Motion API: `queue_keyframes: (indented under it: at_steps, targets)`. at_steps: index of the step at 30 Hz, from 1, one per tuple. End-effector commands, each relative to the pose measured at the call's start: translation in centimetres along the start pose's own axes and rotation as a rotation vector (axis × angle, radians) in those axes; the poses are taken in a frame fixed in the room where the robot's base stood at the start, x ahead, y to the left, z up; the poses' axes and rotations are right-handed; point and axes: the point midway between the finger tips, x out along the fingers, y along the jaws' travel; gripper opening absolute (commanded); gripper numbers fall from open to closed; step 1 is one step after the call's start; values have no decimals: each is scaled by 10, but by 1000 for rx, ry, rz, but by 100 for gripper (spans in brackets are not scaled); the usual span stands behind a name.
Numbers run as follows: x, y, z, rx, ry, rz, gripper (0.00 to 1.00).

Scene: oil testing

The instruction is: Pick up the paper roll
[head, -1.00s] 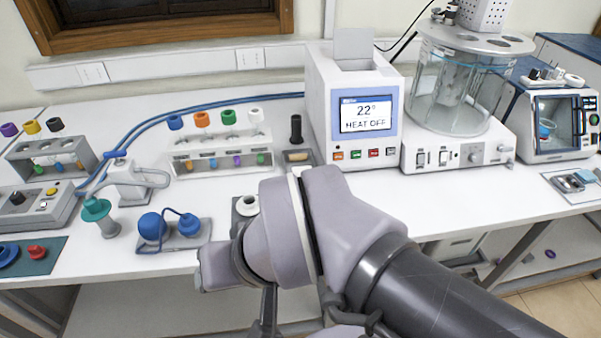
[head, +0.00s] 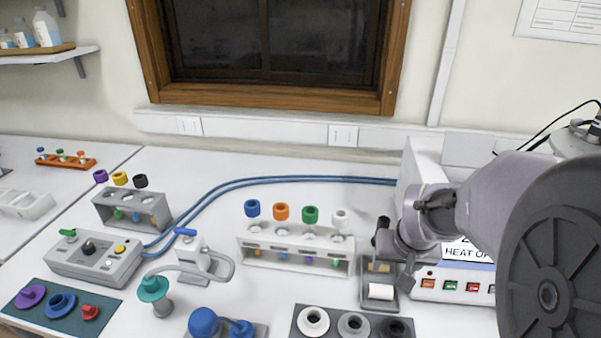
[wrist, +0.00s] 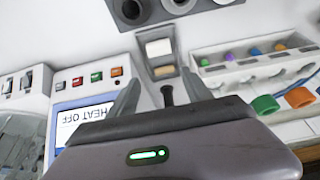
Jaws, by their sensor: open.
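The paper roll (head: 380,291) is a small white cylinder lying in a grey tray (head: 366,302) on the bench, left of the heater display. In the head view my gripper (head: 408,268) is close to the tray's right side, partly hidden by my arm.
The heater box (head: 425,160) stands close on the right. A dark holder with round rings (head: 353,324) lies in front.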

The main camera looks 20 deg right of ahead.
Motion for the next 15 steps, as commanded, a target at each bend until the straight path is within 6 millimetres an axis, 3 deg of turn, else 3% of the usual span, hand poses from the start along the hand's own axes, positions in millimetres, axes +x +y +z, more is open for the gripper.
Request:
queue_keyframes:
  at_steps: [1,6,9,15]
  targets:
    - [23,-1,5,-2,-5,-1,58]
    - [74,-1,6,0,-5,-1,58]
    - [94,-1,4,0,-3,-2,58]
    - [111,-1,5,0,-2,-2,58]
